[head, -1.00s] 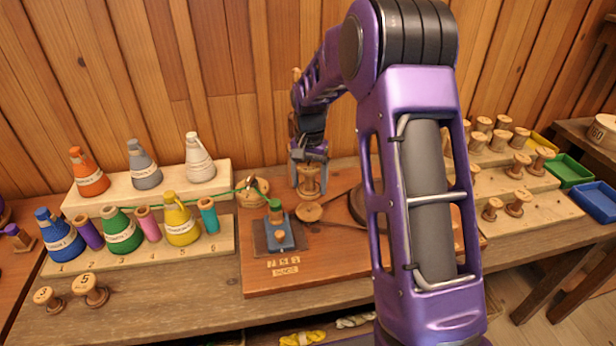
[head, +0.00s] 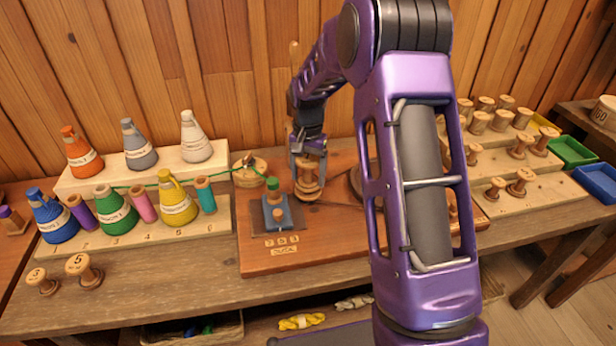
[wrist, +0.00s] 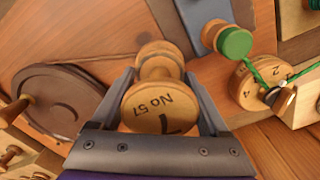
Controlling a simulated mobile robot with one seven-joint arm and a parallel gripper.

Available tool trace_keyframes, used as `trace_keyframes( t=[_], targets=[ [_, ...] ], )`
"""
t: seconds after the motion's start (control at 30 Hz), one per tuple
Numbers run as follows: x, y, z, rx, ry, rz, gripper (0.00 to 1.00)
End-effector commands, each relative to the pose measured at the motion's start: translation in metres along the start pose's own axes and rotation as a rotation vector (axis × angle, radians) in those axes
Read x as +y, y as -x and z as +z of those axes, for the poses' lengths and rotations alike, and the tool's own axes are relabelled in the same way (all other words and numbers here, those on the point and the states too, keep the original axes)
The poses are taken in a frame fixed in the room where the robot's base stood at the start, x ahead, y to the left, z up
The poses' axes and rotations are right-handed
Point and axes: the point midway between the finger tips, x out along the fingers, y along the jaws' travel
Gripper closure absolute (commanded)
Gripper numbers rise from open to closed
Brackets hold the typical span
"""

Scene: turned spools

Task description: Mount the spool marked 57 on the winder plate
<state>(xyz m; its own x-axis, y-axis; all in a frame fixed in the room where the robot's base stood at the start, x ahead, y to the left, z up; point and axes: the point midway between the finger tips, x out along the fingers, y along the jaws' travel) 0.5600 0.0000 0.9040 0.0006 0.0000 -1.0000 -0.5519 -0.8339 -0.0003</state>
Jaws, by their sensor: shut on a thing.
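A turned wooden spool (wrist: 158,108) shows its top in the wrist view, marked "No 57" with a large figure partly hidden below. My gripper (wrist: 160,80) is shut on this spool, one finger on each side. In the head view my gripper (head: 308,160) points down and holds the spool (head: 308,180) upright over the wooden base board (head: 330,235). A pale round wooden plate (head: 306,196) shows at the spool's lower end. I cannot tell whether the spool touches it or hovers just above.
A blue block with a green-topped peg (head: 277,210) stands just left of the spool. A numbered round dial (head: 249,174) with green thread is behind it. A dark disc (wrist: 60,100) lies on the other side. Cones and spools stand on racks left and right.

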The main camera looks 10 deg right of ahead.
Motion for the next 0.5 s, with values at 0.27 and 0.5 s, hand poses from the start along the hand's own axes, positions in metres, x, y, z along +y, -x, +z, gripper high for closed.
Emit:
trace_keyframes(
  t=[0.27, 0.5],
  targets=[
    [-0.0002, -0.0052, 0.0011, 0.000, 0.001, 0.000, 0.78],
    [-0.0001, -0.0049, 0.0010, 0.000, 0.000, 0.000, 0.78]
  ],
)
